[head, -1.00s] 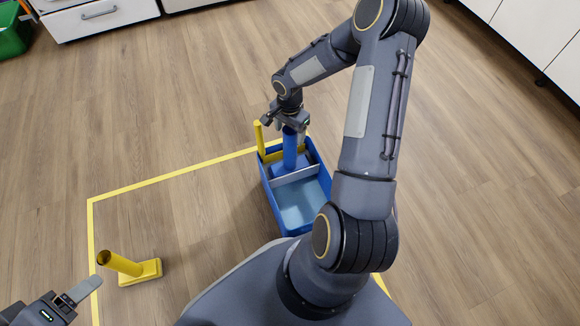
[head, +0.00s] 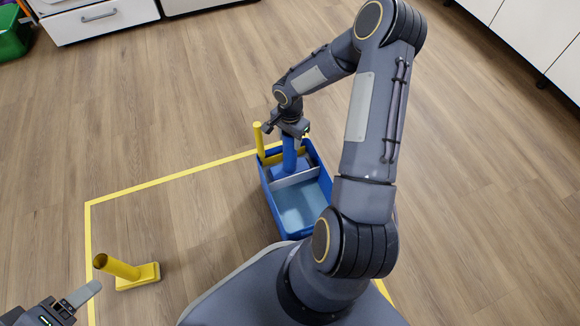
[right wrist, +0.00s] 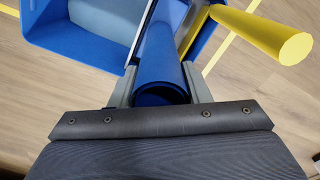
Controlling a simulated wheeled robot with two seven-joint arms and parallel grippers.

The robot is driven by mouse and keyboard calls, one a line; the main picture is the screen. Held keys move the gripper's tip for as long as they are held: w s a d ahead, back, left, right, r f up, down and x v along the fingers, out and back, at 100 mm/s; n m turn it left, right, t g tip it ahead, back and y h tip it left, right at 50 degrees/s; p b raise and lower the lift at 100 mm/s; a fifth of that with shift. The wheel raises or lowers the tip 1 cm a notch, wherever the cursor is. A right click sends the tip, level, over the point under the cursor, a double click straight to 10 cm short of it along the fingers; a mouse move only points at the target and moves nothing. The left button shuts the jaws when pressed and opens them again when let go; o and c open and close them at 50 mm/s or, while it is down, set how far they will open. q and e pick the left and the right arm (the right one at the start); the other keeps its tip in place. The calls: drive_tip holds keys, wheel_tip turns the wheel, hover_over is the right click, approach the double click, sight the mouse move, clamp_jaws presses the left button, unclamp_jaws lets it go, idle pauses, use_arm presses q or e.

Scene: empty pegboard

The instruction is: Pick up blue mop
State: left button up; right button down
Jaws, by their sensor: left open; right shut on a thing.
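The blue mop (head: 289,156) stands upright in the far section of a blue bin (head: 318,226), its handle pointing up. My right gripper (head: 293,132) is shut on the top of the handle. In the right wrist view the blue handle (right wrist: 160,75) lies between the two fingers of the right gripper (right wrist: 162,92). A yellow mop (head: 259,140) stands beside it in the same bin, and its handle (right wrist: 262,33) also shows in the right wrist view. My left gripper (head: 82,296) is open and empty at the lower left.
A second yellow mop (head: 125,270) stands on the floor near my left gripper. A divider (head: 296,178) crosses the bin, whose near section looks empty. Yellow tape (head: 170,179) marks the wooden floor. White cabinets (head: 100,18) stand far back.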

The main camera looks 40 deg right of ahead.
wheel_tip(320, 180, up, 10)
drive_tip(key=p, duration=0.4)
idle(0.3)
